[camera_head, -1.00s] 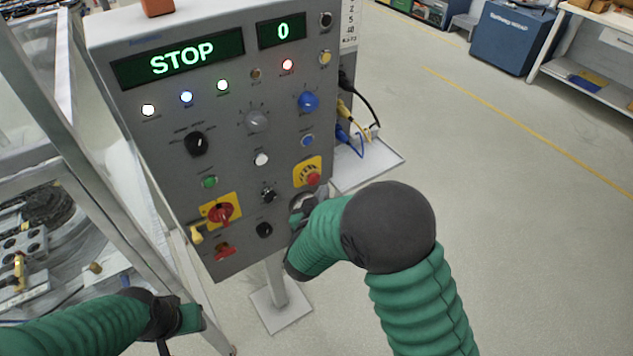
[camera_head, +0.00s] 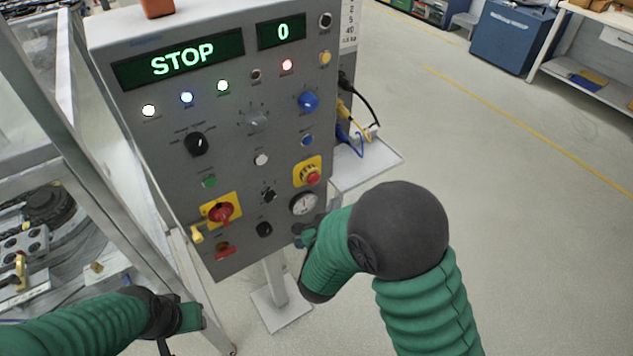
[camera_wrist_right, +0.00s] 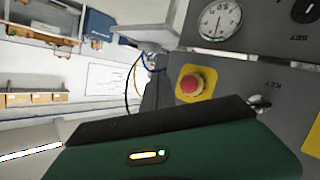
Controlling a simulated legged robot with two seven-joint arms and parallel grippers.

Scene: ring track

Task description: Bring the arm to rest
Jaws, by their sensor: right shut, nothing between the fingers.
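My right gripper (camera_head: 308,238) is at the lower right of the grey control panel (camera_head: 150,120), just below the round gauge (camera_head: 304,204). It is shut and empty. My own forearm hides part of it. The right wrist view shows the gauge (camera_wrist_right: 220,20) and the red emergency button (camera_wrist_right: 190,85) on its yellow plate close by. My left gripper (camera_head: 190,317) is at the lower left, in front of the metal frame; its fingers are too small to read. The panel display (camera_head: 180,60) reads STOP, and the small display (camera_head: 282,31) reads 0.
A metal frame (camera_head: 120,200) with machinery stands at the left. A small shelf (camera_head: 368,163) with cables sticks out at the panel's right side. A blue cabinet (camera_head: 508,38) and a workbench stand far right. The floor (camera_head: 540,240) at right is clear.

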